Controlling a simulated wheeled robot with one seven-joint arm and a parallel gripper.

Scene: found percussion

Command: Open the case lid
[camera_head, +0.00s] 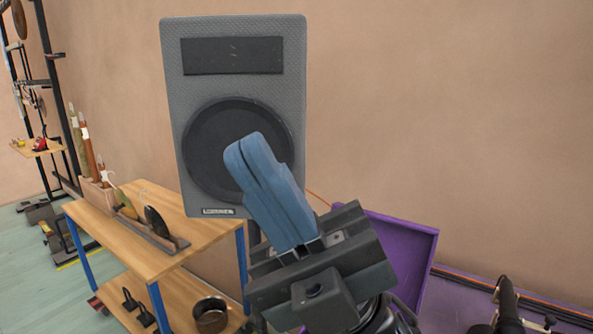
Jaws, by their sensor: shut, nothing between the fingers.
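A purple panel with a raised rim (420,243) stands tilted behind my gripper, right of the picture's middle. It looks like part of the case, perhaps its lid, but I cannot tell how far it is open. My gripper (246,152) is shut and empty, its blue fingers pointing up and left in front of the speaker. The gripper body and wrist hide the panel's left and lower parts. The rest of the case cannot be made out.
A grey speaker (235,80) stands behind the fingers. A wooden cart with blue legs (205,232) is at left, holding mallets and a pot (210,314). A black stand-like object (508,308) is at lower right, near cables along the wall.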

